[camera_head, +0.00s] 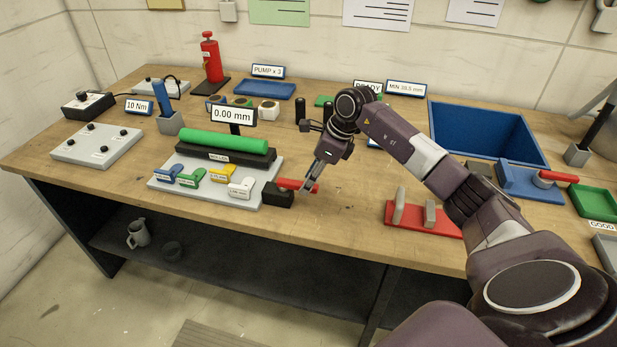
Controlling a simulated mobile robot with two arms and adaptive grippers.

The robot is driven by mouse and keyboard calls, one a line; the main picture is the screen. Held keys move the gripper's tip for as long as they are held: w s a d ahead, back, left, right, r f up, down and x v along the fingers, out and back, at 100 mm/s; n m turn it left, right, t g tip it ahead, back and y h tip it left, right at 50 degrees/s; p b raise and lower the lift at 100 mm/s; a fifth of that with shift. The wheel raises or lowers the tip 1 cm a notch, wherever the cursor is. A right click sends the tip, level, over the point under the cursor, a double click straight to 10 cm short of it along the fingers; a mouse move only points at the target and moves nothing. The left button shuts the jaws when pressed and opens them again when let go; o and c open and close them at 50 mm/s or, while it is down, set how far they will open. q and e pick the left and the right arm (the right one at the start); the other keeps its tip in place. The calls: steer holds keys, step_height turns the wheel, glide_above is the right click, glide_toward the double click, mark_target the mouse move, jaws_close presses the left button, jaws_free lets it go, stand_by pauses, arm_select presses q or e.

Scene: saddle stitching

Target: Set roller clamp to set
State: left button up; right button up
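A black clamp block (277,195) with a red lever (292,184) stands at the front right of the grey roller plate (160,185). The lever points right, roughly level. A green roller (223,142) lies on a black base behind the colored tags on that plate. My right gripper (311,184) reaches down from the right, with its fingertips at the lever's right end. The fingers look close together and overlap the lever in view; I cannot tell whether they grip it. My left gripper is not in view.
A 0.00 mm display (233,115) stands behind the roller. A red stand (415,219) with two upright posts is to the right. A blue bin (484,131) and a blue fixture with another red lever (557,177) lie farther right. Bare wood lies in front of the clamp.

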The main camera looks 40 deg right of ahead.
steer(key=shift+w+a+f, duration=0.1)
steer(key=shift+a+f, duration=0.05)
steer(key=shift+f, duration=0.3)
steer(key=shift+c, duration=0.6)
jaws_close()
